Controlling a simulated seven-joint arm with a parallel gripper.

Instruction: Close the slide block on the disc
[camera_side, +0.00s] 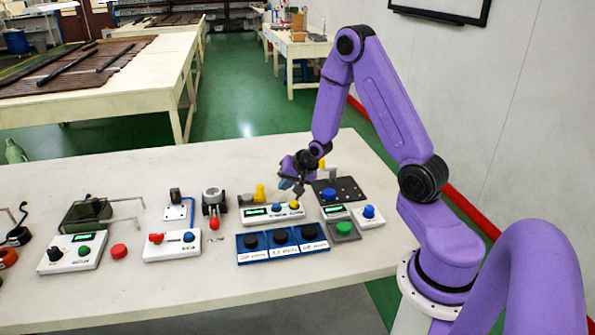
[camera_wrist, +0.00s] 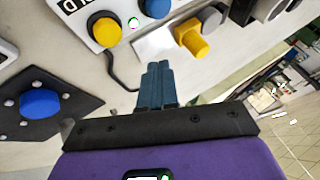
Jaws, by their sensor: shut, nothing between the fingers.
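My gripper (camera_side: 290,184) is over the right part of the table, behind the white control box. In the wrist view its teal fingers (camera_wrist: 158,72) are together with nothing between them. Beyond the fingertips, a yellow piece with a protruding stub (camera_wrist: 197,40) sits beside a small grey round part (camera_wrist: 212,17) on a white plate (camera_wrist: 157,43). The yellow piece (camera_side: 260,192) also shows in the side view, left of my gripper. My fingers are apart from it. I cannot tell for sure which part is the slide block or the disc.
The white control box (camera_side: 266,214) has a yellow knob (camera_wrist: 105,31) and a blue knob (camera_wrist: 155,6). A black plate with a blue knob (camera_wrist: 40,103) lies at left in the wrist view. Blue trays (camera_side: 283,253) hold black knobs in front. The table's left front (camera_side: 120,300) is clear.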

